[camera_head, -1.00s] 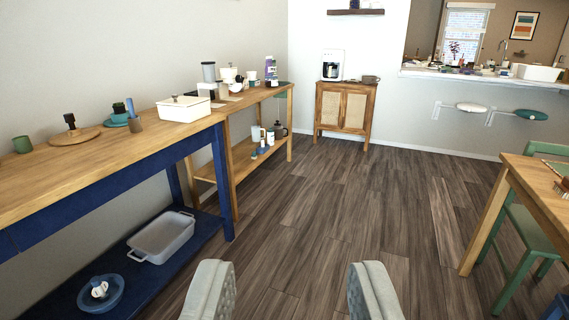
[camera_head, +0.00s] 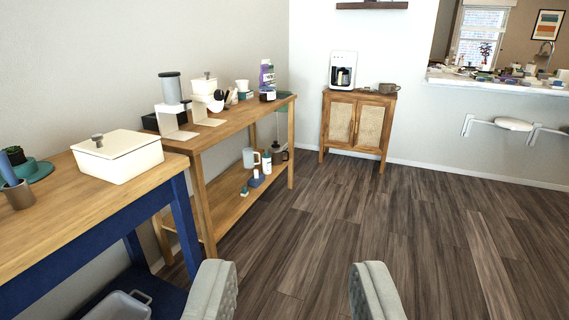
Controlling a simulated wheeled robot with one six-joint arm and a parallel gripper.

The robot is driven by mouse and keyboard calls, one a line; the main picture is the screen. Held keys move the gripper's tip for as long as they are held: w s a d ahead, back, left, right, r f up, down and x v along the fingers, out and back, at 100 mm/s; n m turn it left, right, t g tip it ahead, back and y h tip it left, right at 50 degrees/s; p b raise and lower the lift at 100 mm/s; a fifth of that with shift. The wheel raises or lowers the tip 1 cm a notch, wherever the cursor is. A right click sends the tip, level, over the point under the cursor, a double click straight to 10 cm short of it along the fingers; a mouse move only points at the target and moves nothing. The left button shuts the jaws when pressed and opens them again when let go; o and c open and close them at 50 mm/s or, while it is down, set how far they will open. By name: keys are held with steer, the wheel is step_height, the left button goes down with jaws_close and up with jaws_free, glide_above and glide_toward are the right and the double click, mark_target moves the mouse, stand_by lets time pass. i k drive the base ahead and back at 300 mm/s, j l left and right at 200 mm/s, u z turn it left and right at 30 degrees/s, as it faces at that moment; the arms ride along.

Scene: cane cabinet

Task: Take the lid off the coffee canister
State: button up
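My gripper (camera_head: 290,290) is open and empty, its two grey fingers apart at the bottom of the view over the floor. I cannot tell for sure which thing is the coffee canister. A cream lidded pot (camera_head: 204,86) with a small knob stands on the wooden side table, partly behind a white stand. A white coffee maker (camera_head: 343,70) and a small brown mug-like vessel (camera_head: 388,88) stand on the cane cabinet (camera_head: 355,128). All are well ahead of my gripper.
A blue-legged wooden table (camera_head: 60,220) with a white lidded box (camera_head: 117,156) is at the near left. The wooden side table (camera_head: 215,135) has a lower shelf with mugs and bottles. Wall-mounted stools (camera_head: 512,124) jut out at right. The middle floor (camera_head: 400,230) is clear.

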mark_target(264, 95)
steer(key=i, duration=4.4)
